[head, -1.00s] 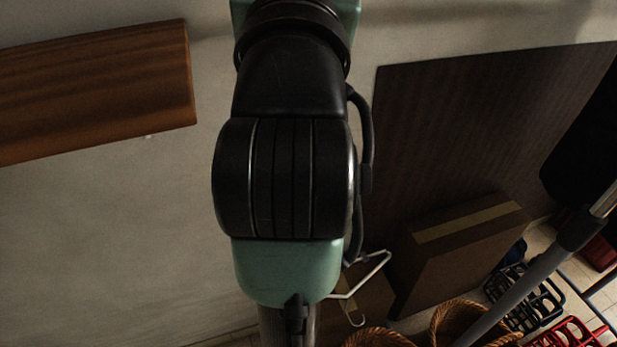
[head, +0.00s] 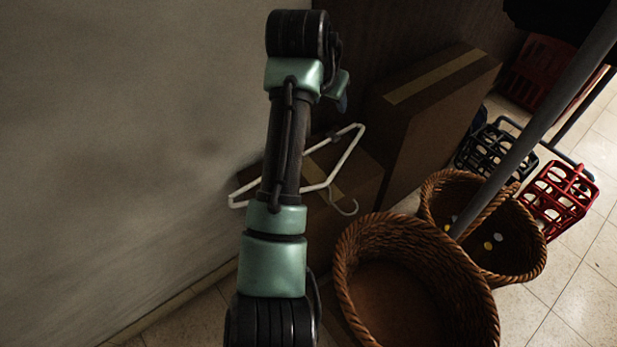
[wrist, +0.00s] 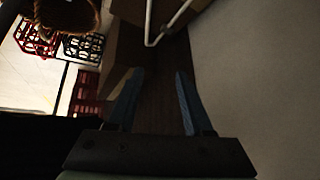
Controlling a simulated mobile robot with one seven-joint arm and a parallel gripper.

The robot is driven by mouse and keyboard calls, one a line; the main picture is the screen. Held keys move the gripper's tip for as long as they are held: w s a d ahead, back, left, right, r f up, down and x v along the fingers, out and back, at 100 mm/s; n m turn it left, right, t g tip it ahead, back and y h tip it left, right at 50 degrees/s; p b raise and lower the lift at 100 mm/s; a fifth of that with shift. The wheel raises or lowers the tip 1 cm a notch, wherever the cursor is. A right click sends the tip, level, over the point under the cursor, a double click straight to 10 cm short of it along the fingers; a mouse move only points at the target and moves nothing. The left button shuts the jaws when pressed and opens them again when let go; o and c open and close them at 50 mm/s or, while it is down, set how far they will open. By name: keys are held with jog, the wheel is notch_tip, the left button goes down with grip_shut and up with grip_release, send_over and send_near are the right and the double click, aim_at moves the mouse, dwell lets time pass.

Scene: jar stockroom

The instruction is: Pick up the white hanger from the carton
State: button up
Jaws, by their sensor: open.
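The white hanger (head: 345,157) lies across the top of a low brown carton (head: 366,182) beside the wall, its hook toward the baskets. My arm passes in front of it and hides part of its middle. In the wrist view, a corner of the hanger (wrist: 150,40) shows at the top edge, beyond the fingertips. My gripper (wrist: 157,75) is open, with nothing between its two blue fingers. In the head view it is mostly hidden behind my arm, on the far side of the hanger.
A taller taped carton (head: 437,115) stands right of the hanger. Two wicker baskets (head: 410,235) (head: 535,262) stand in front. A red bottle carrier (head: 560,195) and a dark one (head: 492,150) are at right. The wall (head: 120,130) closes the left side.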

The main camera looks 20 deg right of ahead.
notch_tip(320, 180, down, 11)
jog(key=s+a+g+y+b, duration=0.1)
jog(key=s+g+b, duration=0.1)
jog(key=g+b, duration=0.15)
jog(key=b, duration=0.4)
send_near(331, 176)
jog(key=shift+s+d+f+m+t, duration=0.15)
jog(key=shift+d+f+m+t, duration=0.25)
jog(key=shift+f, duration=0.4)
jog(key=b+x, duration=0.2)
jog(key=x, duration=0.1)
jog(key=b+x, duration=0.2)
jog(key=x, duration=0.1)
jog(key=shift+a+f+b, duration=0.15)
jog(key=shift+a+b, duration=0.05)
jog(key=shift+b, duration=0.2)
grip_shut()
